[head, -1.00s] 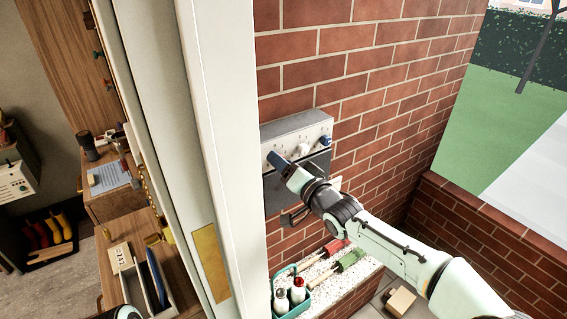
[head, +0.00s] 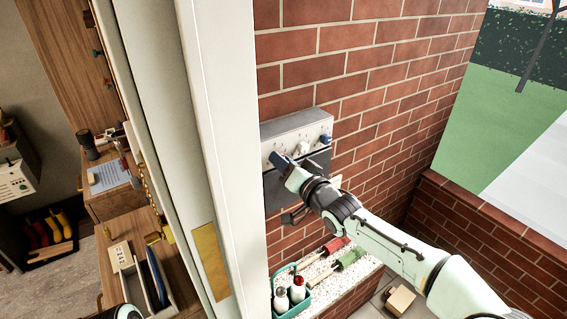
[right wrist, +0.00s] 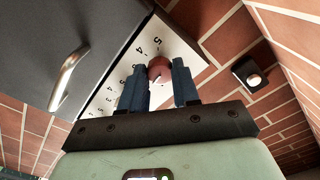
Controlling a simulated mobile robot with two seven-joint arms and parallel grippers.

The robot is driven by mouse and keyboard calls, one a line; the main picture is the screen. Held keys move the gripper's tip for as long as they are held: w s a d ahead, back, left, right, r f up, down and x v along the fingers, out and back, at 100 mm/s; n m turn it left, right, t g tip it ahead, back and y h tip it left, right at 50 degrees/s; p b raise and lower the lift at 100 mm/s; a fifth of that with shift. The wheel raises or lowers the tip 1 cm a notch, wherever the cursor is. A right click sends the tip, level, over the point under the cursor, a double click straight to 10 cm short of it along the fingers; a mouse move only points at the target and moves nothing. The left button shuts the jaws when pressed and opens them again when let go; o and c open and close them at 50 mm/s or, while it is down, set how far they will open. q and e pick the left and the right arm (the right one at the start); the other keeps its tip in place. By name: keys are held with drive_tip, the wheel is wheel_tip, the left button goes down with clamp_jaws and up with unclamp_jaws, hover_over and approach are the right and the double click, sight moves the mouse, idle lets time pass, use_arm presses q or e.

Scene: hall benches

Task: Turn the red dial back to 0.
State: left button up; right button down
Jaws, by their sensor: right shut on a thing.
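The red dial (right wrist: 159,68) sits on a pale panel with printed numerals (right wrist: 121,80); a 4 and a 5 show close to it. My right gripper (right wrist: 159,86) has its two dark fingers on either side of the dial, shut on it. Which number the dial points to cannot be read. In the head view the right gripper (head: 283,163) is at the left end of the grey control box (head: 297,124) on the brick wall, and it hides the red dial. A white dial (head: 303,148) and a blue dial (head: 326,139) are to its right. My left gripper is not in view.
A grey door with a metal handle (right wrist: 69,80) is beside the panel. A small dark wall box (right wrist: 250,75) is on the bricks. Below, a teal caddy with bottles (head: 291,294) and brushes (head: 338,262) stand on a ledge. A pale door frame (head: 217,150) is close on the left.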

drive_tip(key=shift+n+b, duration=1.35)
drive_tip(key=shift+n, duration=7.15)
drive_tip(key=c, duration=0.8)
unclamp_jaws()
drive_tip(key=shift+d, duration=0.1)
